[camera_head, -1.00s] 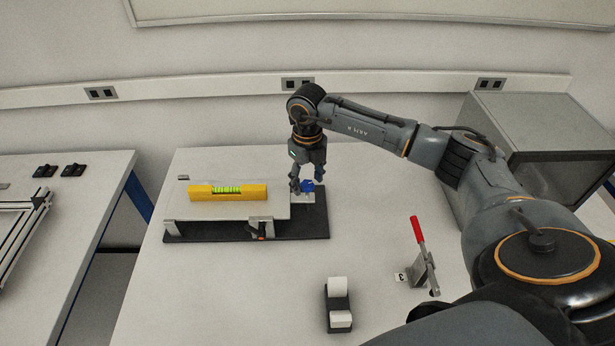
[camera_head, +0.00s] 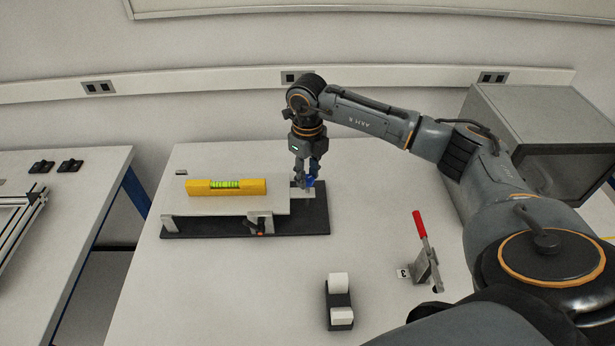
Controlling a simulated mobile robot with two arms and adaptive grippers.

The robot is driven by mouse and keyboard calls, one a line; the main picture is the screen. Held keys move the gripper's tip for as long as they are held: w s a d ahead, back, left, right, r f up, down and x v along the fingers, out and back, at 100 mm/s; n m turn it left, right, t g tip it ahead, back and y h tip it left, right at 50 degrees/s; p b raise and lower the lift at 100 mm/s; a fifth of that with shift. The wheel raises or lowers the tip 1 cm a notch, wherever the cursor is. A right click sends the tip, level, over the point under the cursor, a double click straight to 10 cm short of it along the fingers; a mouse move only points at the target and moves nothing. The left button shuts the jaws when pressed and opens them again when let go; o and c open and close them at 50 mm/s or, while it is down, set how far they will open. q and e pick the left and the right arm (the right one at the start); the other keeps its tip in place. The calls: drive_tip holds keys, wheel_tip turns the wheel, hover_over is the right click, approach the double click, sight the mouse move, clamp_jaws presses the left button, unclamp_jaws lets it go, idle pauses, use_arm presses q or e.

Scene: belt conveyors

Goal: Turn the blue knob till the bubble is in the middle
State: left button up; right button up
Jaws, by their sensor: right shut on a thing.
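The blue knob (camera_head: 310,181) is at the right end of the levelling stand, mostly hidden by my right gripper (camera_head: 306,184). My right gripper points down and is shut on the knob. A yellow spirit level (camera_head: 197,187) with a green vial (camera_head: 225,184) lies on the stand's grey plate (camera_head: 190,206). The bubble is too small to make out, so I cannot tell where it sits. My left gripper is not in view.
The stand's black base (camera_head: 310,219) rests on the white table (camera_head: 230,290). A clamp with a red handle (camera_head: 419,224), a tape dispenser (camera_head: 339,302) and a grey box (camera_head: 545,125) are to the right.

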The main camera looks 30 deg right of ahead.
sight(308, 178)
drive_tip(key=n+b, duration=0.4)
drive_tip(key=n, duration=0.1)
drive_tip(key=shift+f+n+b, duration=0.2)
drive_tip(key=shift+n+b, duration=0.1)
drive_tip(key=shift+b, duration=0.05)
drive_tip(key=shift+r+n+b, duration=0.2)
drive_tip(key=shift+n+b, duration=1.1)
drive_tip(key=shift+n, duration=0.8)
drive_tip(key=o, duration=1.1)
drive_tip(key=shift+o, duration=0.2)
wheel_tip(308, 178, up, 12)
